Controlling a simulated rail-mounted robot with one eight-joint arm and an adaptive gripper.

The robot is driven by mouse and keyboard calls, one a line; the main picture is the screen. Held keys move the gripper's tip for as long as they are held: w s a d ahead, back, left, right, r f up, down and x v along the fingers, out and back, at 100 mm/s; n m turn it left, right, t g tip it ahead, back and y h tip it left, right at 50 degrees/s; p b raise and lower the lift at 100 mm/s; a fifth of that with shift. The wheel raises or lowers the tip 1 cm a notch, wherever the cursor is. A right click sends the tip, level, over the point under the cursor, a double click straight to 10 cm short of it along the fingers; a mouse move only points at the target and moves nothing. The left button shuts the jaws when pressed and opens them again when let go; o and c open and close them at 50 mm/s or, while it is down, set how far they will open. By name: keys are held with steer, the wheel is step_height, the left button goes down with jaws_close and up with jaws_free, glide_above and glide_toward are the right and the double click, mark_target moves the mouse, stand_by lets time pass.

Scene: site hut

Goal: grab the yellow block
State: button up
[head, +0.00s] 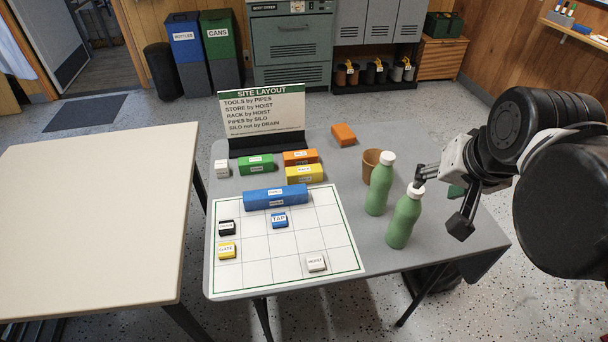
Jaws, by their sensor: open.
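Two yellow blocks show in the head view. A longer yellow block (304,175) with a white label lies behind the blue block, in front of an orange block. A small yellow block (227,252) with a white label that seems to read GATE lies on the left part of the white grid board (335,262). My gripper (440,202) is open and appears empty at the right side of the grey table. It is well to the right of both yellow blocks, close to the nearer green bottle. Whether a finger touches the bottle, I cannot tell.
Two green bottles (404,220) and a brown cup (371,162) stand between my gripper and the blocks. A long blue block (275,198), an orange block (300,157) and a green block (256,165) lie nearby. A sign (264,112) stands behind. A beige table (90,220) is at left.

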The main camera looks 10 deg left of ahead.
steer(key=w+a+r+m+g, duration=0.2)
steer(key=w+a+m, duration=0.3)
steer(key=w, duration=0.5)
steer(key=m+g, duration=0.4)
steer(key=m, duration=0.3)
glide_above(304, 169)
steer(key=d, duration=0.2)
step_height(304, 169, down, 14)
steer(key=shift+y, duration=0.4)
steer(key=f, duration=0.4)
steer(key=a+f+b, duration=0.1)
steer(key=f, duration=0.4)
steer(key=a+f, duration=0.1)
steer(key=f, duration=0.3)
steer(key=shift+s+f, duration=0.1)
steer(key=shift+f, duration=0.05)
steer(key=c, duration=1)
